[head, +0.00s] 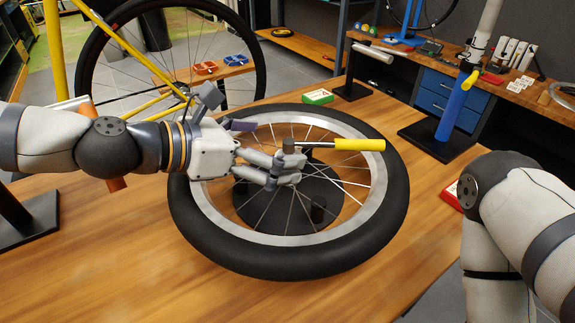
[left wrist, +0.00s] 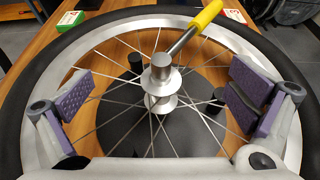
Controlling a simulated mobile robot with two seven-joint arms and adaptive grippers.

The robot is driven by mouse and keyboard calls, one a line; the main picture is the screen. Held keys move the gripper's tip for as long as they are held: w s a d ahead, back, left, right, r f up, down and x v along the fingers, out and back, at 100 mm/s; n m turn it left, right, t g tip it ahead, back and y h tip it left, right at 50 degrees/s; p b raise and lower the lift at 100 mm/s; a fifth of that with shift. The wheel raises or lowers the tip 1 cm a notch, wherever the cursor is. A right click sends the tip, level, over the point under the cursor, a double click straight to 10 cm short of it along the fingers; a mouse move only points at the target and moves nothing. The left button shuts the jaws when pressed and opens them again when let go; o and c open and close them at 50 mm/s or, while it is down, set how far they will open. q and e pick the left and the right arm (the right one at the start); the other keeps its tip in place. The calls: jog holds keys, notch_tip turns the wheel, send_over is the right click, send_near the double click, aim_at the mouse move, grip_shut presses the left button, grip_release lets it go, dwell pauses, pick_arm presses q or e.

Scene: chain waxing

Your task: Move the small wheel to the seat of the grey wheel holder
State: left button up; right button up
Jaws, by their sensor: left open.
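A bicycle wheel (head: 392,205) with a black tyre and silver rim lies flat above the table; it also fills the left wrist view (left wrist: 100,26). Beneath its spokes is a dark grey round holder (head: 250,203) with short black posts (left wrist: 135,63). A yellow-handled tool (head: 358,145) with a silver cylindrical head is over the hub, its handle pointing right; the head (left wrist: 161,66) partly hides the hub. My left gripper (head: 268,152) is open above the spokes, its purple-padded fingers spread on either side of the hub. My right gripper is out of view.
A green box (head: 318,97) lies behind the wheel on the wooden table (head: 120,235). A yellow bicycle frame with a large wheel (head: 265,50) stands behind. A blue post (head: 456,110) on a black base is at right, before a workbench (head: 500,82).

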aim_at(284, 145)
pick_arm(q)
jog(key=x, duration=0.3)
jog(key=shift+w+d+f, duration=0.1)
jog(key=shift+d+f, duration=0.05)
jog(key=shift+d, duration=0.2)
jog(key=shift+a, duration=0.1)
